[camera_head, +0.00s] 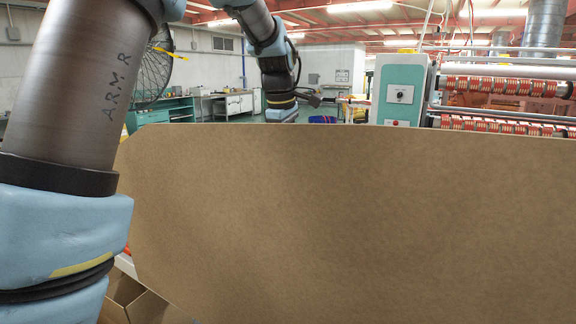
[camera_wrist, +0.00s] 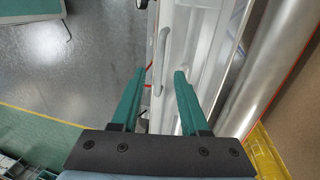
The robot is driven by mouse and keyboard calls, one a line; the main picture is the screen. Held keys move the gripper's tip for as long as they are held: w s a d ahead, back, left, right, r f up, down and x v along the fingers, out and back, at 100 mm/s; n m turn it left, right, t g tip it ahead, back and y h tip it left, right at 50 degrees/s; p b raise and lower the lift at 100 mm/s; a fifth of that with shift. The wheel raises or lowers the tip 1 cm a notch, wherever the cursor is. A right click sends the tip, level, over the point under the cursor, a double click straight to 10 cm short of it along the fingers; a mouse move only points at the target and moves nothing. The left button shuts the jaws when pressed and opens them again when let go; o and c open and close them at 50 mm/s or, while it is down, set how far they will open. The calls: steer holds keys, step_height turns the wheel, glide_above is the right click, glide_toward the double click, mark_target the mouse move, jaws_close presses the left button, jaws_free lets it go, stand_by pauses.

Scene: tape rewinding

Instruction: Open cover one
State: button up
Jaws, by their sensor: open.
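My gripper (camera_wrist: 159,76) shows in the wrist view with two teal fingers spread apart and nothing between them. Past the fingertips is a long white machine part (camera_wrist: 185,25) with a slot-like opening. A paler, see-through-looking panel lies along its right side. I cannot tell which of these is cover one, or whether the fingers touch anything. In the head view my fingers are hidden behind a large brown cardboard panel.
The cardboard panel (camera_head: 350,220) fills most of the head view. A teal-and-white machine (camera_head: 402,90) with striped rolls (camera_head: 500,88) stands behind it at right. A metal cylinder (camera_wrist: 265,75) runs along the right in the wrist view.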

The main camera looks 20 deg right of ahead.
mark_target(288, 178)
steer(key=shift+w+d+f+p, duration=0.1)
steer(key=shift+d+f+p, duration=0.05)
steer(key=shift+f, duration=0.9)
steer(key=shift+w+d+f+p, duration=0.1)
steer(key=shift+d+f+p, duration=0.05)
steer(key=shift+f, duration=0.85)
steer(key=shift+c, duration=0.3)
jaws_close()
